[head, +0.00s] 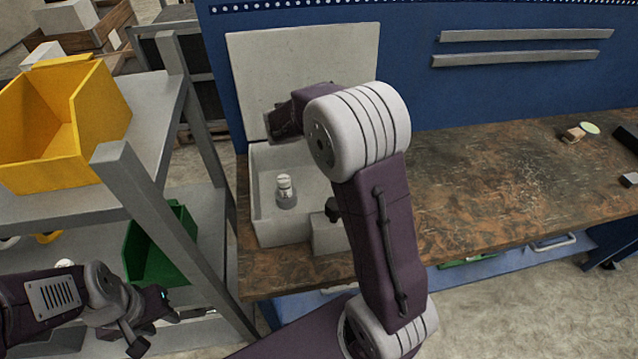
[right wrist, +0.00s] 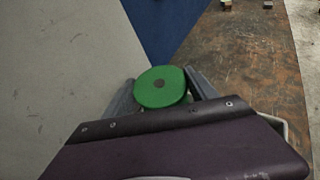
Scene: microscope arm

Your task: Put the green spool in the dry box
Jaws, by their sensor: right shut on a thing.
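The green spool (right wrist: 160,88) shows in the right wrist view between the two fingers of my right gripper (right wrist: 161,92), which is shut on it. In the head view the spool is hidden, and my right arm's dark wrist (head: 288,118) is above the back of the dry box. The dry box (head: 264,232) is a pale grey open box on the workbench, its lid (head: 260,75) raised behind it. A small white-and-grey cylinder (head: 285,192) stands inside. My left gripper (head: 152,322) is open and empty, low at the left, apart from the box.
A grey shelf rack (head: 125,170) stands left of the bench, with a yellow bin (head: 60,150) on top and a green bin (head: 150,250) below. The wooden workbench (head: 490,185) is mostly clear to the right, with small items at its far end. A blue panel (head: 410,75) rises behind.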

